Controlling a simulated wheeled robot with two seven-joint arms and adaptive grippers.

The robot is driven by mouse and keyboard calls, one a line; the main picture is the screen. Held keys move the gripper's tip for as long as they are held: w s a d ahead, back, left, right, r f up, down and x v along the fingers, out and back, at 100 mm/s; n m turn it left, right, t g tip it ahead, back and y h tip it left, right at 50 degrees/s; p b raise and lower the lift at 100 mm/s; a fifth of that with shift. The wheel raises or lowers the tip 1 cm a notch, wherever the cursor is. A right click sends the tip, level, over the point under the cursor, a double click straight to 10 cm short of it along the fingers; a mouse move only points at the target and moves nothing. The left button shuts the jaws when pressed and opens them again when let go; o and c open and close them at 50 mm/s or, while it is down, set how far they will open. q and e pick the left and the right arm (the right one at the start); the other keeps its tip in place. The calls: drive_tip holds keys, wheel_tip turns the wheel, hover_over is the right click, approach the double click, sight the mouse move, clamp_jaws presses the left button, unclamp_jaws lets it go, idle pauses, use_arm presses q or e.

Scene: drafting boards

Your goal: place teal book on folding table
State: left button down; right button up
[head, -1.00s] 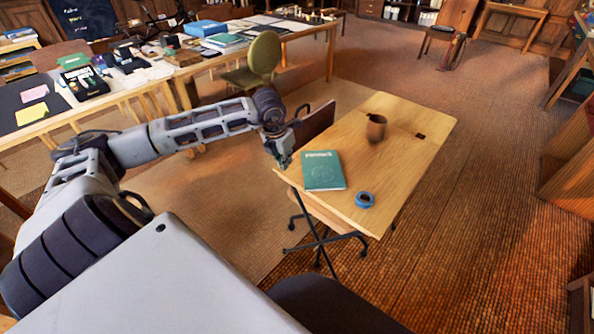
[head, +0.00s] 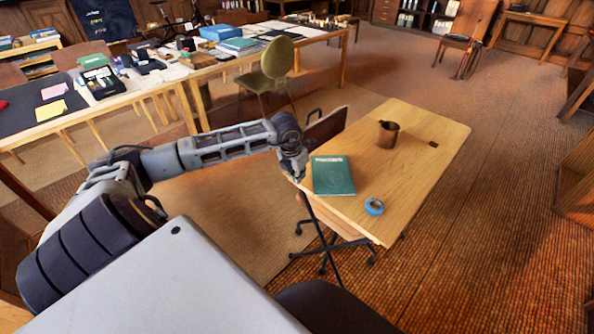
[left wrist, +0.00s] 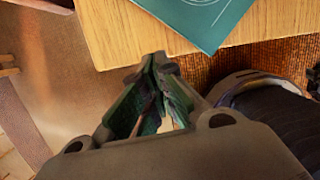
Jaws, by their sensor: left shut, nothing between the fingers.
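The teal book (head: 333,176) lies flat on the wooden folding table (head: 425,165), close to its left edge. Its corner also shows at the top of the left wrist view (left wrist: 205,15), past the fingertips. My left gripper (head: 297,178) is beside the table's left edge, just left of the book and apart from it. In the left wrist view its fingers (left wrist: 160,62) are together with nothing between them. My right gripper is in neither view.
A brown mug (head: 387,135) and a blue tape roll (head: 374,207) are also on the table. A long cluttered desk (head: 215,65) and a green chair (head: 277,62) are behind.

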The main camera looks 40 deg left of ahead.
sight(308, 179)
use_arm(q)
drive_tip(key=x, duration=0.3)
drive_tip(key=shift+w+f, duration=0.1)
drive_tip(key=shift+f, duration=0.2)
drive_tip(key=shift+w+r, duration=0.1)
drive_tip(key=shift+w, duration=0.5)
drive_tip(key=shift+w+b, duration=0.3)
drive_tip(key=shift+w, duration=1.05)
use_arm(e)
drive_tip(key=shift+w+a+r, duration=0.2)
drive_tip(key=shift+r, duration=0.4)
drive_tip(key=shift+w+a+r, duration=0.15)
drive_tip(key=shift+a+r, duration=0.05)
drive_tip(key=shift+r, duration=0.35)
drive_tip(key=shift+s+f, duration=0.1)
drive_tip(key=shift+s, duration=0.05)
use_arm(q)
drive_tip(key=shift+w+a, duration=0.1)
